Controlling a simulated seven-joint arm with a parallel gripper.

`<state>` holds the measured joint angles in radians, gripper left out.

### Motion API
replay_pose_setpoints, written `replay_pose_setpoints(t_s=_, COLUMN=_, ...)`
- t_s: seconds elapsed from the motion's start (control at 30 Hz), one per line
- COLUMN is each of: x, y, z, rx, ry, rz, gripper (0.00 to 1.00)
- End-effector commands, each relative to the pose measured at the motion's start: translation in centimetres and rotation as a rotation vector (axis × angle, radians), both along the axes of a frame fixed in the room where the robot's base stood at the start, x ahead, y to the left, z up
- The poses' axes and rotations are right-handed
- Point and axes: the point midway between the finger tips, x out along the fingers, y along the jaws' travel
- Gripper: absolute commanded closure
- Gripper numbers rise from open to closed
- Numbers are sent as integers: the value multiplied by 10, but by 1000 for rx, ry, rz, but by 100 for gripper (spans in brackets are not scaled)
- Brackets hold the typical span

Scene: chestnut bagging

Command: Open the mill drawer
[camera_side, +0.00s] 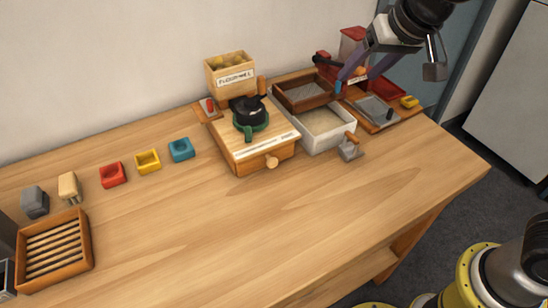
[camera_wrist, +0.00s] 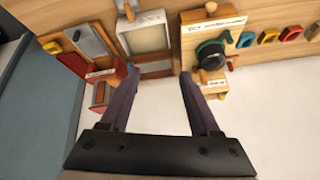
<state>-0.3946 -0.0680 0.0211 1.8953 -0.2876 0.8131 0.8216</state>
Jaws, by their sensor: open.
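The mill (camera_side: 230,140) is a light wooden box with a black and green grinder (camera_side: 250,115) on top. A pale round knob (camera_side: 272,161) sits on its front face, and the drawer front looks flush with the box. In the wrist view the mill (camera_wrist: 222,75) is at the upper right, with the knob (camera_wrist: 211,8) near the top edge. My gripper (camera_side: 352,80) is open and empty, above the trays behind and right of the mill, apart from the knob. In the wrist view my gripper's fingers (camera_wrist: 158,75) point toward the gap between the mill and the red items.
A white bin (camera_side: 322,141) and a brown sieve tray (camera_side: 290,104) stand right of the mill. A labelled wooden box (camera_side: 215,86) stands behind it. Red, yellow and blue cups (camera_side: 148,161) line up left. A slatted crate (camera_side: 85,255) is far left. The table front (camera_side: 230,230) is clear.

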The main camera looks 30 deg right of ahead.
Motion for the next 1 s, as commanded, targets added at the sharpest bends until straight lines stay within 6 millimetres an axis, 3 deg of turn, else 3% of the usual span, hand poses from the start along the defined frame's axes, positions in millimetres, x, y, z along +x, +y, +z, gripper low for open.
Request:
replay_pose_setpoints(t_s=0.03, x=13, y=26, z=-14, rx=-13, ry=23, rz=36, gripper=37)
replay_pose_setpoints(t_s=0.2, x=31, y=94, z=-56, rx=-67, ry=79, rz=151, gripper=37)
replay_pose_setpoints(t_s=0.4, x=21, y=135, z=-95, rx=-114, ry=145, rz=240, gripper=37)
replay_pose_setpoints(t_s=0.67, x=25, y=139, z=-116, rx=-120, ry=150, rz=252, gripper=37)
replay_pose_setpoints(t_s=1.0, x=49, y=138, z=-177, rx=-118, ry=152, rz=250, gripper=37)
